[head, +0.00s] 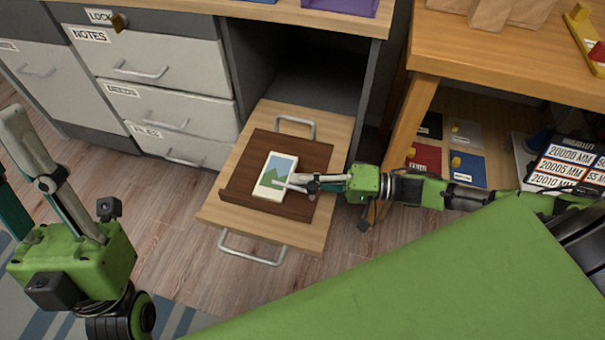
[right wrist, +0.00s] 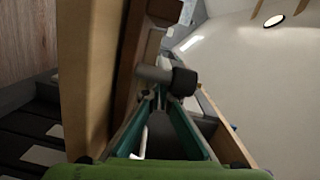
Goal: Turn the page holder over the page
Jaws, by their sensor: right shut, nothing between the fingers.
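A white card with a green and blue picture, the page (head: 275,176), lies on a dark brown stand (head: 237,190) on a pulled-out wooden board. My right gripper (head: 290,181) reaches in from the right, with its tips over the page's right side. It is shut and empty. In the right wrist view its teal fingers (right wrist: 160,98) meet just below a grey peg with a dark end (right wrist: 165,78). This may be the page holder; I cannot tell whether they touch. In the head view no holder stands out clearly. My left gripper (head: 22,170) is open and empty at the left.
The board (head: 215,213) has metal handles at its front and back. Drawers (head: 150,60) are to the left. The floor (head: 175,250) before the board is clear.

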